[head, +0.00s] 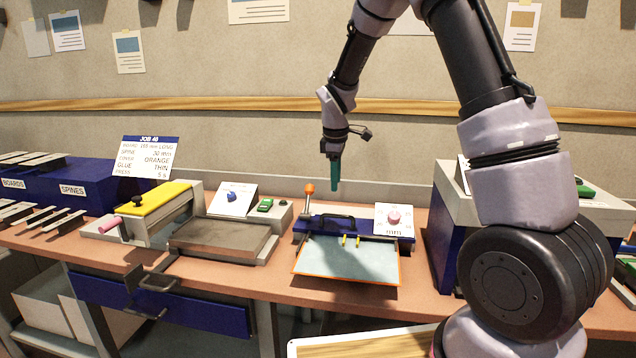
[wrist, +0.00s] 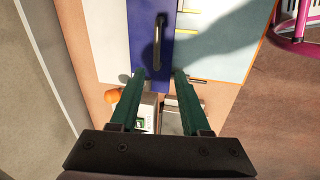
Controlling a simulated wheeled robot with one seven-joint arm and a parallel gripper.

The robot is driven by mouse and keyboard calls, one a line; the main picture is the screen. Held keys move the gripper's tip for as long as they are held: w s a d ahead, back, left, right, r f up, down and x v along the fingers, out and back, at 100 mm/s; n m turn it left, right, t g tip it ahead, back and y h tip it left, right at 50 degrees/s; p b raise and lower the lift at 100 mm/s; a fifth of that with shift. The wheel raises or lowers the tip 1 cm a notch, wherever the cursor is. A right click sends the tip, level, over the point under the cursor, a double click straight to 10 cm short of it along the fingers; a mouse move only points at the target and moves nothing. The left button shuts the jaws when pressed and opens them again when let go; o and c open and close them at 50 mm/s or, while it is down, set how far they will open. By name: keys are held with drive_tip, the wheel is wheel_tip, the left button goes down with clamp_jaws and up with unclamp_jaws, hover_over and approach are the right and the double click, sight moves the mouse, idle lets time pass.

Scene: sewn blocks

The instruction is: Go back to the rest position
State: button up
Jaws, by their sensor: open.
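My gripper (head: 335,172) hangs from the arm above the back of the workbench, pointing down. In the wrist view its two green fingers (wrist: 160,78) are apart with nothing between them. Below it is a blue clamp bar (head: 318,222) with a dark handle, which also shows in the wrist view (wrist: 168,20). A pale sheet with an orange edge (head: 345,262) lies in front of the bar. The gripper is apart from the bar and the sheet.
An orange-knobbed lever (head: 308,188) stands at the bar's left end. A card with a pink dial (head: 394,218) is at its right. A yellow-topped machine (head: 160,200) and a grey press plate (head: 222,240) stand left. A blue and white cabinet (head: 440,215) stands right.

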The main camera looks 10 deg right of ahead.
drive_tip(key=s+d+r+m+t+y, duration=0.1)
drive_tip(key=s+d+r+m, duration=0.35)
drive_tip(key=s+r, duration=0.35)
drive_tip(key=s+d+r+m+t+y, duration=0.1)
drive_tip(key=s+d+r+m, duration=0.3)
drive_tip(key=r, duration=0.5)
drive_tip(key=s+r+m+t, duration=0.1)
drive_tip(key=s+r+m, duration=0.1)
drive_tip(key=s+m, duration=0.3)
drive_tip(key=s+d+r+m+t, duration=0.1)
drive_tip(key=s+m, duration=0.3)
drive_tip(key=s, duration=0.8)
drive_tip(key=shift+s+r+m+t+y, duration=0.35)
drive_tip(key=shift+r+t, duration=0.15)
drive_tip(key=shift+r, duration=0.3)
